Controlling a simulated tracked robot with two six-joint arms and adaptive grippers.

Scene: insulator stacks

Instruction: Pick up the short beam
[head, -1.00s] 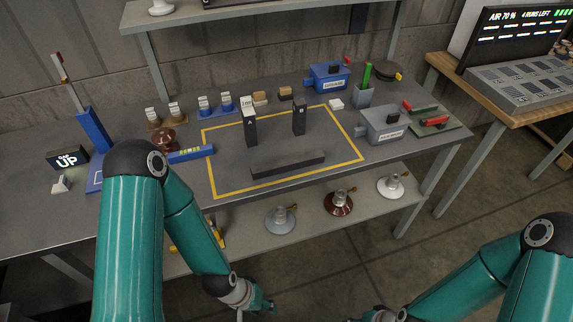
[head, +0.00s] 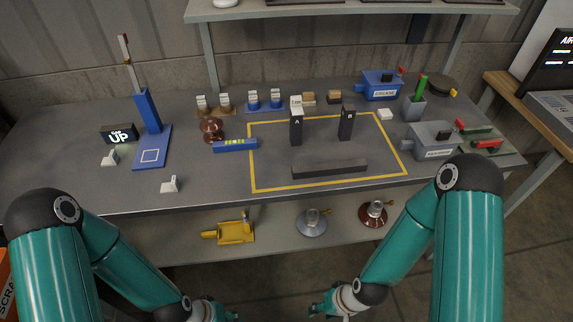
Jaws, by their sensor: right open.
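A dark grey beam (head: 330,169), the only loose beam I see, lies flat near the front edge of the yellow taped rectangle (head: 252,165) on the grey bench. Two dark upright posts, A (head: 296,124) and B (head: 346,123), stand behind it, apart from it. My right gripper (head: 322,308) is at the bottom of the head view, in front of and below the bench, open and empty, away from the beam. My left gripper (head: 225,316) is cut by the bottom edge, and its jaws cannot be made out.
A blue level (head: 235,145) and a brown insulator (head: 212,129) lie left of the rectangle. A blue gauge stand (head: 149,112) is farther left. Insulators (head: 312,223) and a yellow tool (head: 230,231) sit on the lower shelf.

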